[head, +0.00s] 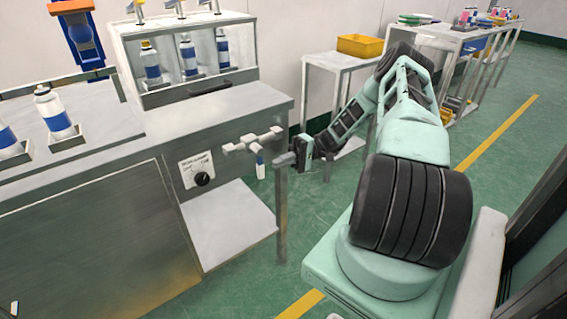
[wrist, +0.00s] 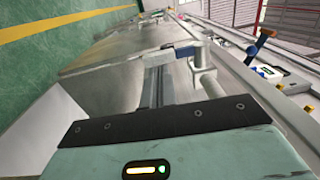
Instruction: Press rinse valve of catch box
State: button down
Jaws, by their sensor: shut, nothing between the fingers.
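A pale grey pipe fitting with a blue-tipped handle, which looks like the rinse valve (head: 252,144), sticks out from the right end of the steel bench. In the wrist view, the blue part of the valve (wrist: 187,52) shows just beyond my fingers, beside its pale pipe. My gripper (head: 285,160) is shut and empty, just right of the valve in the head view. In the wrist view, my gripper (wrist: 158,62) points toward the valve with its fingers together. Whether the fingers touch the handle cannot be told. I cannot pick out the catch box with certainty.
A side table (head: 340,60) with a yellow bin stands behind.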

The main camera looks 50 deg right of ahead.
jog(key=v, duration=1)
jog(key=shift+d+r+b, duration=0.25)
jog(key=shift+d+b, duration=0.2)
jog(key=shift+s, duration=0.15)
